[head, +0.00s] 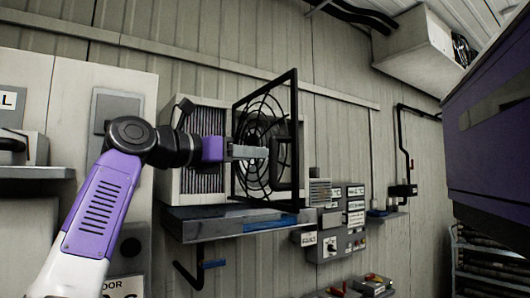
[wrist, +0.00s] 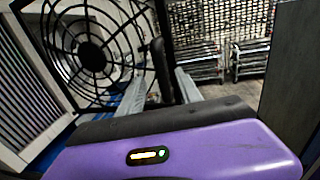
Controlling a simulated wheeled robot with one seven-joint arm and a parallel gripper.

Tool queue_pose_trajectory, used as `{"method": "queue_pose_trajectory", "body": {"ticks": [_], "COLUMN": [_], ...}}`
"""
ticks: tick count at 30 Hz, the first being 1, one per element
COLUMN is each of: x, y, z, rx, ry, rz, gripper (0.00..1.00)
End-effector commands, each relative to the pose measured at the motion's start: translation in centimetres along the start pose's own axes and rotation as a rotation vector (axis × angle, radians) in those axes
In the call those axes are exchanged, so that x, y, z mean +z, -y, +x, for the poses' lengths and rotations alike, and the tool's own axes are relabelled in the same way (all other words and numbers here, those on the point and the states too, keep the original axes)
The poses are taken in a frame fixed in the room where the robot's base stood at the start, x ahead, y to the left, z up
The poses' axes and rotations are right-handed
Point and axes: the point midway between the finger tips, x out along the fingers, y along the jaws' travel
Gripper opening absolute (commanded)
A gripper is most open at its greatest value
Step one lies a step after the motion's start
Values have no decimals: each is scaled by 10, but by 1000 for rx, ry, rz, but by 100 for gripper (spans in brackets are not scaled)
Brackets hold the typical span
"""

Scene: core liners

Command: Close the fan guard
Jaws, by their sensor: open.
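The fan guard (head: 237,120) is a black square frame with concentric wire rings. In the head view it stands swung out at an angle from the fan housing (head: 188,185) on the wall shelf. A black loop handle (head: 274,163) is on the guard. My gripper (head: 266,152) is open, its grey fingers pointing right at the handle. In the wrist view the guard (wrist: 92,55) fills the upper left, and the handle (wrist: 161,70) shows as a dark upright bar between the two open fingers. I cannot tell whether either finger touches it.
The housing stands on a grey wall shelf (head: 190,228). A control panel (head: 342,225) is at its right. A large purple cabinet (head: 495,150) takes up the right side. The wrist view shows racks (wrist: 200,60) in the background. Open space lies between the guard and the cabinet.

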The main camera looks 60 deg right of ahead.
Motion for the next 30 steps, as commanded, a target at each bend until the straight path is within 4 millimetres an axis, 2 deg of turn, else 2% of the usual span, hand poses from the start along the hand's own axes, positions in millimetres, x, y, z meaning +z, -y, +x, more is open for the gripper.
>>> {"method": "queue_pose_trajectory", "body": {"ticks": [5, 12, 18, 29, 30], "x": [2, 3, 2, 0, 0], "y": [0, 1, 0, 0, 0], "z": [15, 52, 73, 79, 79], "rx": [-1, -2, 0, 1, 1], "ry": [-11, -9, -7, -7, -7], "rz": [5, 5, 4, 4, 4], "gripper": [41, 41, 41, 41, 36]}}
